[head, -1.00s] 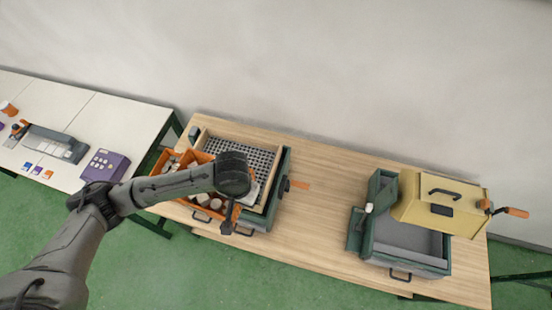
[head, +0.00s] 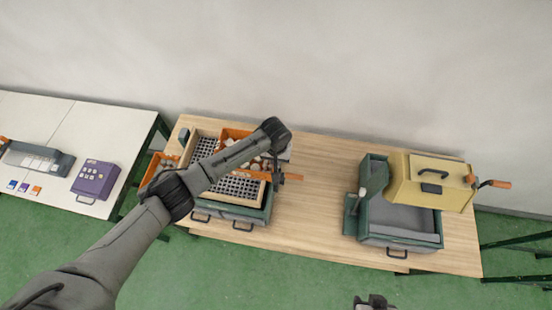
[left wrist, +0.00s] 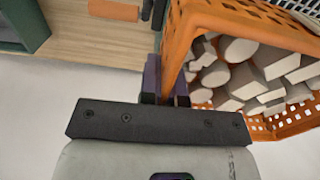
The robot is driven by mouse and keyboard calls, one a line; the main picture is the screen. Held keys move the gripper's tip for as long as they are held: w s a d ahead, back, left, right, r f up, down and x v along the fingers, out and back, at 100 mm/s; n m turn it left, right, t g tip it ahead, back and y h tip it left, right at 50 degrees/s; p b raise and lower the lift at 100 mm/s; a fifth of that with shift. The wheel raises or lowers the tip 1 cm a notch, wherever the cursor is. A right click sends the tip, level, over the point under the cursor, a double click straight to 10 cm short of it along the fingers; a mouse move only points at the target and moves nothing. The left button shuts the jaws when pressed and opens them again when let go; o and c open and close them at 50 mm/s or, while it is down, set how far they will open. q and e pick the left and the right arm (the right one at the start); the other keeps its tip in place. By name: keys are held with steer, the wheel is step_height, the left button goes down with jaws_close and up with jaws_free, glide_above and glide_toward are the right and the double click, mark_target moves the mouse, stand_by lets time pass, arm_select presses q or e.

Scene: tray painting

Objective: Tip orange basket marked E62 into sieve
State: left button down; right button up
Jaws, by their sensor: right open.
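An orange basket (head: 235,134) with pale blocky and round pieces in it is over the right part of the sieve, partly behind my left arm. The sieve (head: 202,148) is a dark grid in a wooden frame. In the left wrist view the slotted basket (left wrist: 178,45) fills the right side, its pieces still inside. My left gripper (left wrist: 166,80) is shut on the basket's near edge. No E62 marking is readable. My right gripper (head: 375,301) is open and empty at the bottom edge of the head view, away from the table.
Another orange basket (head: 160,163) stands left of the sieve. A green-grey box (head: 235,213) is under the sieve. A yellow drum with a crank (head: 434,180) and a grey tray (head: 405,217) stand at the right. The table's middle is clear. A purple box (head: 95,179) is on the white table.

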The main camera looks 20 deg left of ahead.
arm_select(q)
steer(key=shift+a+r+h, duration=0.2)
steer(key=shift+r+h, duration=0.2)
steer(key=shift+r, duration=0.2)
steer(key=shift+a+r+h, duration=0.2)
steer(key=shift+r+h, duration=0.9)
steer(key=shift+r, duration=0.25)
steer(key=s+a+r+t+h+b, duration=0.2)
steer(key=a+r+h+b, duration=0.8)
steer(key=a+h+b, duration=0.2)
steer(key=shift+a+h+b, duration=0.3)
steer(key=shift+a+h, duration=0.3)
steer(key=shift+a, duration=0.7)
